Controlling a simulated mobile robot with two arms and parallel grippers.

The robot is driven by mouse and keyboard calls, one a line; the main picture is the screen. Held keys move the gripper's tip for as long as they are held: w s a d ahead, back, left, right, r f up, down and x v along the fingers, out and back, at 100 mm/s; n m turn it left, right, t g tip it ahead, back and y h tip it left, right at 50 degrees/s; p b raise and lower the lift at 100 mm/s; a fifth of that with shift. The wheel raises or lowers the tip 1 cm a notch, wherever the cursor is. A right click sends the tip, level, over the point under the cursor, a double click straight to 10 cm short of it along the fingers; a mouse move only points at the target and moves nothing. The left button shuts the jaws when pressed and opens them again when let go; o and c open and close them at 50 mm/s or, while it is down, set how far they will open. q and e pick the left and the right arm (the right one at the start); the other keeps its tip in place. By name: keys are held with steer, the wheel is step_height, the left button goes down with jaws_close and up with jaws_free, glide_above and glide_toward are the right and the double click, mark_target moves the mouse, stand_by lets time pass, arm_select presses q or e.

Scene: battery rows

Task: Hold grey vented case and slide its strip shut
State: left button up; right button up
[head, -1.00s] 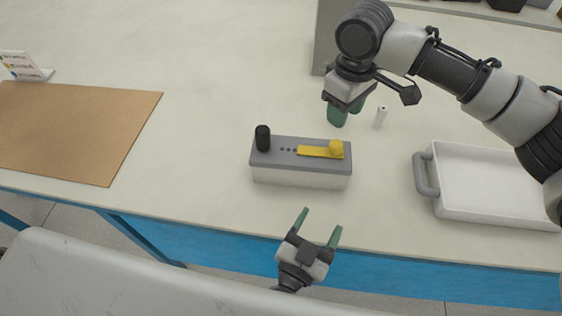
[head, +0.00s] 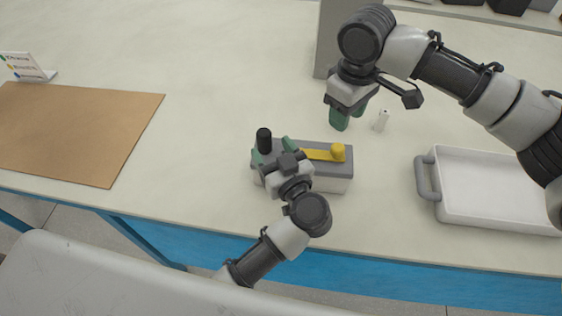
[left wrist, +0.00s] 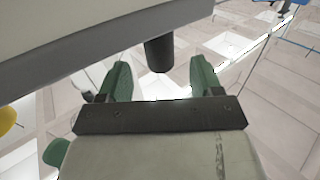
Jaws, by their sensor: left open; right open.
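The grey vented case (head: 335,184) stands on the table with a grey top and pale sides. A yellow strip (head: 318,155) with a raised yellow knob (head: 338,151) lies along its right half. A black post (head: 264,138) stands upright at its left end. My left gripper (head: 273,150) is open over the left end, with its fingers on either side of the post; it hides the vent holes. In the left wrist view the dark post (left wrist: 159,54) shows between the open fingers. I cannot tell whether they touch it. My right gripper (head: 347,115) is open behind the case, apart from it.
A small white upright piece (head: 382,121) stands beside my right gripper. A white tray with a grey handle (head: 427,178) is at the right. A brown mat (head: 75,130) and a small sign (head: 28,67) are at the left. The table between mat and case is clear.

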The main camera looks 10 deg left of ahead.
mark_target(261, 132)
arm_select(q)
steer(key=x, duration=0.6)
steer(key=shift+w+a, duration=0.15)
steer(key=shift+w, duration=0.05)
jaws_close()
stand_by(0.8)
arm_select(e)
steer(key=o, duration=0.3)
